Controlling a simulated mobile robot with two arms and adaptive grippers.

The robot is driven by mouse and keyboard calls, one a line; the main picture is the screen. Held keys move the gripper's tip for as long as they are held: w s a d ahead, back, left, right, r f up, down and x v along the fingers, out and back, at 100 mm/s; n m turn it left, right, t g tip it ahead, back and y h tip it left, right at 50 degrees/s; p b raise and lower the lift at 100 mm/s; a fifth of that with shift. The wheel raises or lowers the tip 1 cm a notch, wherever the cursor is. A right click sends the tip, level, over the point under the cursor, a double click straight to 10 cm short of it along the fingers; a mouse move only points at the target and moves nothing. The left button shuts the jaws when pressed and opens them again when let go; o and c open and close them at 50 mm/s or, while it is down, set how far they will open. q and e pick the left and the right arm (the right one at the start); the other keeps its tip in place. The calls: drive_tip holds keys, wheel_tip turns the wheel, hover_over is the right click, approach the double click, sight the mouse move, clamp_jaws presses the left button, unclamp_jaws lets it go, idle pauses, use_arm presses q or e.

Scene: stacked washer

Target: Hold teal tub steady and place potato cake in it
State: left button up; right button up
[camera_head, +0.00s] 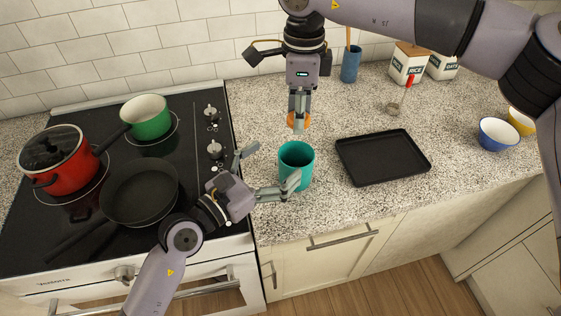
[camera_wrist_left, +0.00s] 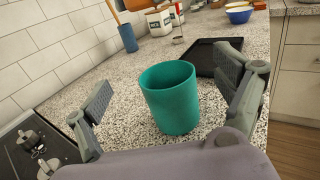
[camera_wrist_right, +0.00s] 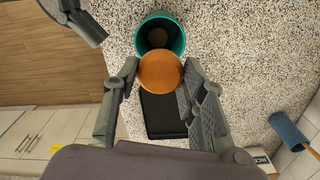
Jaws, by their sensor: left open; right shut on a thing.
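The teal tub (camera_head: 296,173) stands upright on the speckled counter, right of the stove; it also shows in the left wrist view (camera_wrist_left: 172,105). My left gripper (camera_head: 276,164) is open, its fingers spread toward the tub's near left side. In the left wrist view the tub stands ahead between the fingers, with a gap on the left. My right gripper (camera_head: 299,124) points down and is shut on the orange-brown potato cake (camera_wrist_right: 160,72), held above the tub and slightly to its back. In the right wrist view a brown round shape (camera_wrist_right: 157,38) shows inside the tub.
A black tray (camera_head: 384,157) lies right of the tub. A blue utensil cup (camera_head: 350,64), canisters (camera_head: 408,66) and bowls (camera_head: 497,134) stand farther off. The stove at left holds a red pot (camera_head: 62,170), a green pan (camera_head: 148,121) and a dark skillet (camera_head: 139,190).

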use_arm(q)
approach(306, 158)
drive_tip(key=shift+s+a+r, duration=0.2)
drive_tip(key=shift+s+r, duration=0.05)
drive_tip(key=shift+r, duration=0.3)
drive_tip(key=shift+s+a+r, duration=0.2)
drive_tip(key=shift+a+r, duration=0.05)
drive_tip(key=shift+r, duration=0.3)
drive_tip(key=shift+d+f, duration=0.1)
drive_tip(key=shift+f, duration=0.8)
drive_tip(key=shift+w+f, duration=0.2)
drive_tip(key=shift+x, duration=3.55)
drive_tip(key=shift+d, duration=0.1)
